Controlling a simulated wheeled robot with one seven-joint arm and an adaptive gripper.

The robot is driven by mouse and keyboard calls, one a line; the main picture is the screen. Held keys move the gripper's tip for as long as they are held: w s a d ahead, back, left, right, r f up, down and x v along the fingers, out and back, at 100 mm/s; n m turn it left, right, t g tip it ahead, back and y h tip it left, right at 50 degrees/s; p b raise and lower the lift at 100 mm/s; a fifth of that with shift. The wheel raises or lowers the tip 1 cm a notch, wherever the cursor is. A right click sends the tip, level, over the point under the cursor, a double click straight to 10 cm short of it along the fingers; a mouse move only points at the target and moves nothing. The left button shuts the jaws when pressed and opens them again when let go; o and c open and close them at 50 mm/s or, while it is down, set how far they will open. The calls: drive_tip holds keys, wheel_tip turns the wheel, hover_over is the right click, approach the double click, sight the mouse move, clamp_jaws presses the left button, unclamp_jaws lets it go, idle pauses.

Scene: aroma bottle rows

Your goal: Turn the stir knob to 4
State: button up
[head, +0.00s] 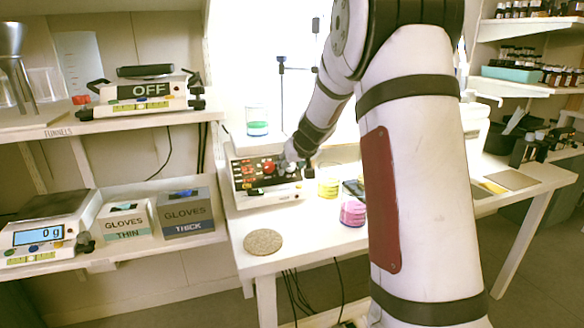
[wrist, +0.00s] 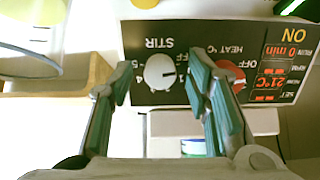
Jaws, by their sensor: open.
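The stir knob (wrist: 160,72) is a round pale knob under the upside-down word STIR on a dark panel in the wrist view. A light mark shows on its face, but I cannot tell which number it points to. Digits 4 and 5 show to its left. My gripper (wrist: 160,64) is open, with one finger on each side of the knob; contact is not clear.
The red heat knob (wrist: 229,75) is right beside one finger; the display reads ON. A beaker with green liquid (head: 257,127) stands on the hotplate. Yellow (head: 328,187) and pink (head: 352,213) beakers stand to the right. A cork mat (head: 263,242) lies in front.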

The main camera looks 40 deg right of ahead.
clamp_jaws()
